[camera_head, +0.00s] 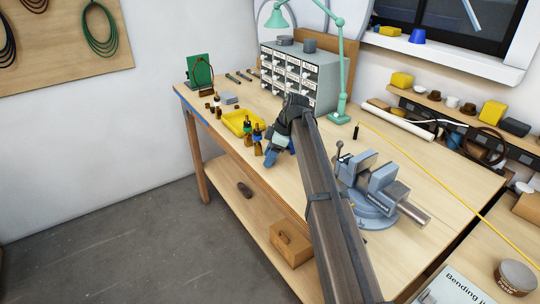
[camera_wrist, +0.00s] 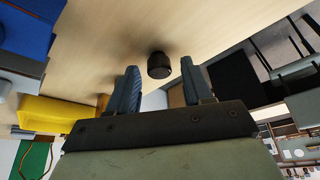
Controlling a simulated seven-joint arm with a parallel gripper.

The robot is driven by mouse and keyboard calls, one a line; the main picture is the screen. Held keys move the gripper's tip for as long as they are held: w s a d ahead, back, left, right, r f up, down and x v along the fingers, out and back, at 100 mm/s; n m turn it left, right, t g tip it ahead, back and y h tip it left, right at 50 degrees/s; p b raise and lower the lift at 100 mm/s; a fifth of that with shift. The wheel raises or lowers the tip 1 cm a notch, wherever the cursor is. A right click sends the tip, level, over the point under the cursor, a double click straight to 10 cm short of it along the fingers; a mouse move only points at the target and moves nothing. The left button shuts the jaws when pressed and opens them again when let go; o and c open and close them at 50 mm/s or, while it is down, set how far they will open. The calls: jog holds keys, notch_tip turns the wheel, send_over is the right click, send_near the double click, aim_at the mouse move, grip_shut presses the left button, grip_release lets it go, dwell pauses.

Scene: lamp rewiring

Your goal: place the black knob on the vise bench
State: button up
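The black knob (camera_wrist: 159,65) is a short dark cylinder against a pale wooden surface in the wrist view. It shows in the gap between my fingertips, apart from both, and I cannot pick it out in the head view. My gripper (camera_wrist: 158,82) is open, with its two blue fingers spread and nothing held. In the head view my gripper (camera_head: 279,148) is over the front part of the wooden vise bench (camera_head: 460,170). The grey-blue vise (camera_head: 381,186) stands on the bench to the right of my arm.
A yellow tray (camera_head: 237,124) and small amber bottles (camera_head: 258,148) stand left of my gripper. The drawer cabinet (camera_head: 325,77) and green lamp (camera_head: 341,100) are behind. A yellow cable (camera_head: 405,154) crosses the bench's right part. A lower shelf (camera_head: 225,187) holds a wooden box (camera_head: 290,245).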

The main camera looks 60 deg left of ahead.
jog(key=v, duration=1.2)
jog(key=shift+r, duration=0.2)
